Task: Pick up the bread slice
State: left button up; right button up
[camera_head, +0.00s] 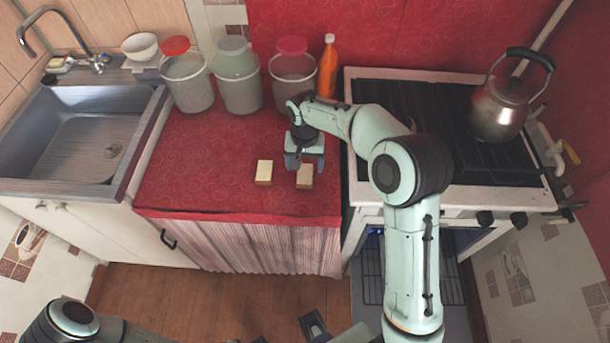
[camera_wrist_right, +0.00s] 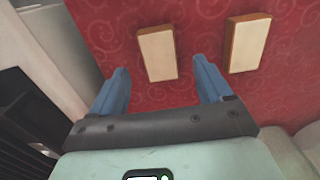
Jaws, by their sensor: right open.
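Two pale, brown-edged slices lie flat on the red counter. The right slice (camera_head: 305,176) is just below my right gripper (camera_head: 304,165), and the left slice (camera_head: 264,172) lies a little to its left. In the right wrist view, my right gripper (camera_wrist_right: 161,88) is open with blue fingers apart and nothing held. The nearer slice (camera_wrist_right: 157,53) shows past the gap between the fingertips, apart from them. The other slice (camera_wrist_right: 248,43) is outside the right finger. A dark part at the bottom edge of the head view may be my left gripper (camera_head: 313,325); its jaws are unclear.
Several buckets (camera_head: 238,95) and an orange bottle (camera_head: 328,68) stand along the counter's back. The stove (camera_head: 355,180) with a kettle (camera_head: 498,110) is to the right, the sink (camera_head: 75,135) to the left. The counter's front left is clear.

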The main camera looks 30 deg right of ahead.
aim_at(305, 174)
notch_tip(305, 174, down, 4)
jog(key=shift+w+d+f, duration=0.1)
jog(key=shift+w+f, duration=0.05)
jog(key=shift+f, duration=0.05)
jog(key=c, duration=1.1)
